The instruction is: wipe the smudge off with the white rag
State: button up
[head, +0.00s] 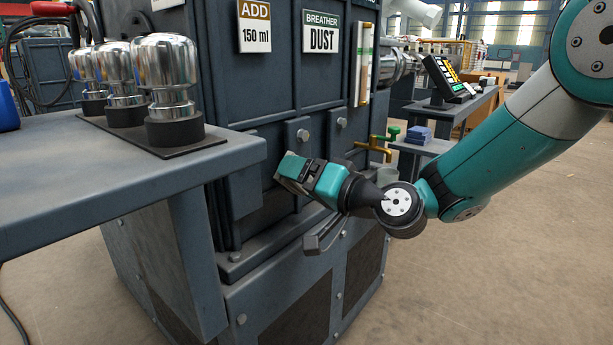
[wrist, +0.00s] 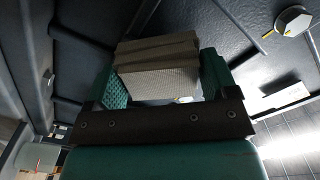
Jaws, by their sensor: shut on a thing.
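My gripper (head: 287,168) is in front of the dark blue-grey machine housing (head: 283,75), below the labels, and points left. In the wrist view its two teal fingers (wrist: 162,82) are shut on the white rag (wrist: 158,62), a folded, layered pad that looks grey-beige in the shade. The rag sticks out past the fingertips, close to the dark panel; I cannot tell whether it touches. In the head view the rag is not clearly visible behind the gripper. I cannot make out a smudge in either view.
A grey bench (head: 95,190) with several shiny metal cylinders (head: 168,80) stands at the left, close to my gripper. A brass tap with a green handle (head: 392,134) and a blue stack (head: 418,135) are right of the housing. Open floor (head: 490,260) lies at the right.

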jog(key=b+v, duration=0.4)
jog(key=v, duration=0.2)
dwell(0.3)
jog(key=shift+d+b, duration=0.15)
jog(key=shift+b, duration=0.15)
jog(key=b+v, duration=0.1)
jog(key=v, duration=0.1)
jog(key=shift+s+d+b, duration=0.3)
jog(key=shift+b, duration=0.1)
